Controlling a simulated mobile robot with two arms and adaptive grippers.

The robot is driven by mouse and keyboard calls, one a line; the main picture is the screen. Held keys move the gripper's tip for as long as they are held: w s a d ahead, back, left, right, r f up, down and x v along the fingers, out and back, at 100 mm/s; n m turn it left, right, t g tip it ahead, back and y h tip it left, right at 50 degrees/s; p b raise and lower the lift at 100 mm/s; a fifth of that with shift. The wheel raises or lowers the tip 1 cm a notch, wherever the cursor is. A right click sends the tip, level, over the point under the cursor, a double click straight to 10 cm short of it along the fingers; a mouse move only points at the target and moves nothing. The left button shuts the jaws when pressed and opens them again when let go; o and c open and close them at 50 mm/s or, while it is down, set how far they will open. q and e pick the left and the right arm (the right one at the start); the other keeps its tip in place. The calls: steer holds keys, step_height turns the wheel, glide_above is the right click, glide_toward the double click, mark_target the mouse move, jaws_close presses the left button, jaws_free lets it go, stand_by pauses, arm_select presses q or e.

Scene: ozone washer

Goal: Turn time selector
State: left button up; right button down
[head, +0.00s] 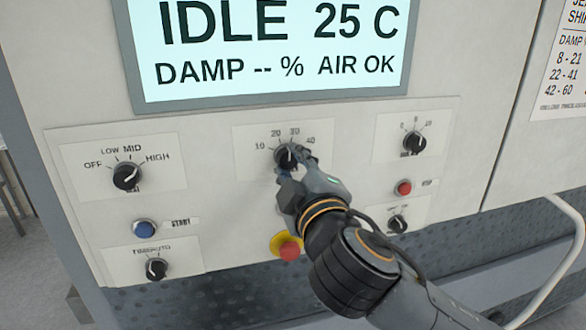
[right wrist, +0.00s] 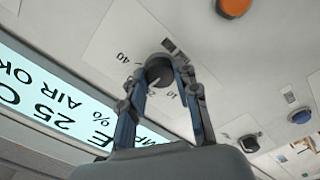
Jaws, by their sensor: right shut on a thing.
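The time selector (head: 286,155) is a black round knob in the middle of the panel, on a white plate marked 10, 20, 30 and 40. My right gripper (head: 292,165) is shut on this knob and hides part of it in the head view. In the right wrist view the knob (right wrist: 159,70) sits between the two fingertips (right wrist: 158,78). The label under the knob is mostly hidden by the gripper, and its exact pointer setting is hard to tell. My left gripper is not in view.
A heat knob (head: 127,176) and blue start button (head: 144,229) are at left. A red button (head: 404,188) and two small knobs are at right. A red emergency button (head: 289,249) is just below my right gripper. The display (head: 270,100) above reads IDLE, 25 C.

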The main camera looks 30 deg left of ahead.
steer(key=shift+n, duration=2.3)
steer(key=c, duration=1)
jaws_free()
steer(key=v, duration=1.2)
